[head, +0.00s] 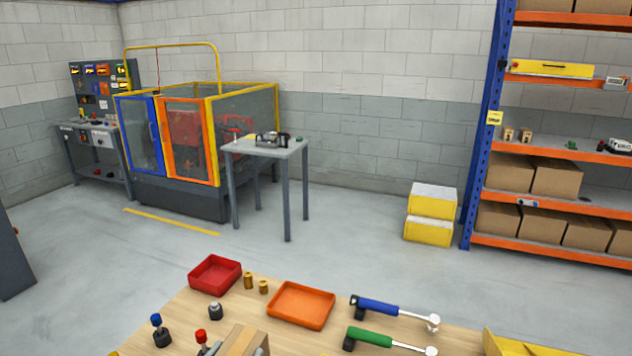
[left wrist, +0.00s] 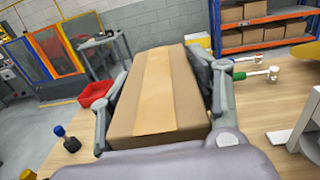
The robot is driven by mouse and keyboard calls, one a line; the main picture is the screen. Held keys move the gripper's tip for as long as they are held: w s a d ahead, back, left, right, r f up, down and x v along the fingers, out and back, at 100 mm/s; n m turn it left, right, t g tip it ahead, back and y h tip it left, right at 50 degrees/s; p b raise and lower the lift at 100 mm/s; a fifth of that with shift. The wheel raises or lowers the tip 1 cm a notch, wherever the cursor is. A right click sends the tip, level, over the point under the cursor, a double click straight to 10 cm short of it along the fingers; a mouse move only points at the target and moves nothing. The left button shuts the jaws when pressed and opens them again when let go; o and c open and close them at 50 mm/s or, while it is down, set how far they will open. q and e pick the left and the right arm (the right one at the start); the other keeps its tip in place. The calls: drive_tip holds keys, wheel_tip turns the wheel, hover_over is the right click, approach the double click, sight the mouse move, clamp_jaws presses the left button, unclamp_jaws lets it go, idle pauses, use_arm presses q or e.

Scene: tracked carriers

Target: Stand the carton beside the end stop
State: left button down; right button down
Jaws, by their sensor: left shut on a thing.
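The carton (left wrist: 150,100) is a brown cardboard box with a paler tape strip along its top. It fills the middle of the left wrist view, and a part of it (head: 240,340) shows at the bottom edge of the head view. My left gripper (left wrist: 168,80) is shut on the carton, with one finger against each side. Its underside is hidden, so I cannot tell whether it touches the table. I cannot make out an end stop for certain. My right gripper is in neither view.
On the wooden table (head: 450,340) are a red tray (head: 215,289), an orange tray (head: 301,320), brass cylinders (head: 249,281), a blue-handled hammer (head: 380,306) and a green-handled hammer (head: 372,337). A yellow object (head: 515,345) is cut off at bottom right.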

use_arm(q)
drive_tip(key=s+a+f+n+y, duration=0.3)
drive_tip(key=s+a+f+y, duration=0.2)
drive_tip(key=s+f, duration=0.1)
drive_tip(key=shift+s+t+b, duration=0.3)
drive_tip(key=shift+s+b, duration=0.1)
drive_tip(key=shift+s, duration=0.4)
drive_tip(key=shift+d, duration=0.1)
